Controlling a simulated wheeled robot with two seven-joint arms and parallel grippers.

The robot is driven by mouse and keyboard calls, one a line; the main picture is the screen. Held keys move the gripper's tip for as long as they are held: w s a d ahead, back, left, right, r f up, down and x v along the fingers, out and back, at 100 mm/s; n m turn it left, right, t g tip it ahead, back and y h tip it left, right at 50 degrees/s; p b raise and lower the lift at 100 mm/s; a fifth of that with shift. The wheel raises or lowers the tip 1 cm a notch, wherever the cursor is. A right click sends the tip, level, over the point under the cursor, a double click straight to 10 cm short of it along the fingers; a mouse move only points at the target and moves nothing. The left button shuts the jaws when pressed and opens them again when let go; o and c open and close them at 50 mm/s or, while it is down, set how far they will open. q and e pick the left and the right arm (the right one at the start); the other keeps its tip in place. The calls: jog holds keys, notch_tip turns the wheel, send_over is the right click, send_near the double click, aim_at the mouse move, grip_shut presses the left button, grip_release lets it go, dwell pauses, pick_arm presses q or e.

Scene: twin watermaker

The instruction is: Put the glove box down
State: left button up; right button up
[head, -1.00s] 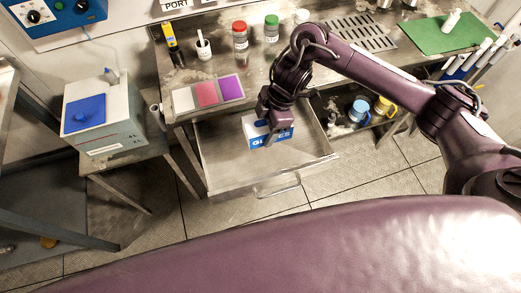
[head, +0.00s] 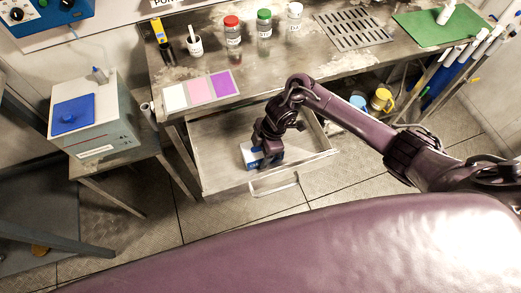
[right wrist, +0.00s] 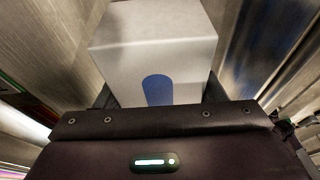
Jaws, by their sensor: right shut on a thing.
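The glove box (head: 249,153) is a small white box with a blue lower part. It is in or just above the open drawer (head: 215,176) under the bench. My right gripper (head: 265,158) is shut on the box from above. In the right wrist view the box (right wrist: 155,45) fills the space between the fingers (right wrist: 158,98), with a blue patch on its near face. I cannot tell whether the box's underside touches the drawer floor. My left gripper is not in view.
The bench top (head: 275,75) above the drawer holds a colour card (head: 200,90), jars (head: 232,35), a slotted metal plate (head: 354,31) and a green mat (head: 438,28). A blue-lidded box (head: 95,115) stands on a side table at left. The drawer handle (head: 274,187) sticks out in front.

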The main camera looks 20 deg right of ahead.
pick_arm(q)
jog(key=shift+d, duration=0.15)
pick_arm(e)
jog(key=shift+f, duration=0.1)
jog(key=o, duration=1.1)
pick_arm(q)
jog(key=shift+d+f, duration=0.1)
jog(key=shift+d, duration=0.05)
pick_arm(e)
jog(key=p+v, duration=0.1)
jog(key=v, duration=1.1)
jog(key=shift+s, duration=0.1)
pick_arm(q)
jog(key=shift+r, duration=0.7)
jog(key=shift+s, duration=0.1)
